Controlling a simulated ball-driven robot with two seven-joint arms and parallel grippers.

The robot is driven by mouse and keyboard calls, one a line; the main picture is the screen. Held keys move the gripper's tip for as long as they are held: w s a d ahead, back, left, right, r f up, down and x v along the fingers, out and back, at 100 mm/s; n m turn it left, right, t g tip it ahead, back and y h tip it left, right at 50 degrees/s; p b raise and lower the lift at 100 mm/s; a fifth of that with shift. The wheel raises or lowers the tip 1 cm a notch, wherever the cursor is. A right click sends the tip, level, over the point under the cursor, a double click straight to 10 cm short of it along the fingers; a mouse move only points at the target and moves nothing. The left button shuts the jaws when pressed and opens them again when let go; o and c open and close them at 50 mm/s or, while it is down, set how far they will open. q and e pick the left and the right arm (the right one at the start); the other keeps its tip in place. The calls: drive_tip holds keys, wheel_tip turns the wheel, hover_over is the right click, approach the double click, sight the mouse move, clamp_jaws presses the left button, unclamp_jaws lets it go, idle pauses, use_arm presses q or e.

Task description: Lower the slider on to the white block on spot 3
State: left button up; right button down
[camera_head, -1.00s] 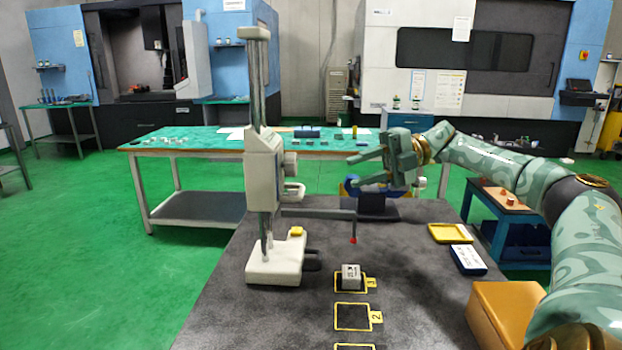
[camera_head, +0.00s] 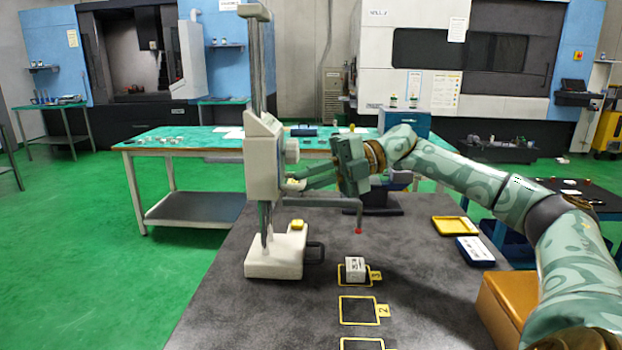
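The white block (camera_head: 355,268) sits inside the yellow outline of spot 3 (camera_head: 368,283) on the dark table. A tall height gauge stands left of it on a pale base (camera_head: 276,257). Its pale slider (camera_head: 263,158) is part-way up the post. The slider's grey arm (camera_head: 330,205) reaches right and ends in a red tip (camera_head: 358,231), above the block and apart from it. My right gripper (camera_head: 297,181) points left at the slider's small handle, its fingertips at or around it. I cannot tell whether they grip it. My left gripper is not in view.
Spot 2 (camera_head: 358,311) is empty, in front of spot 3. A yellow tray (camera_head: 455,226) and a blue-and-white box (camera_head: 474,251) lie at the right. An orange-brown box (camera_head: 505,308) stands near my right arm. A green-topped bench (camera_head: 190,141) is behind.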

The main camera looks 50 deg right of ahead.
wheel_tip(320, 180, down, 8)
drive_tip(key=shift+r+p, duration=0.25)
drive_tip(key=shift+p, duration=0.7)
drive_tip(key=c, duration=1.5)
unclamp_jaws()
drive_tip(key=shift+r, duration=0.1)
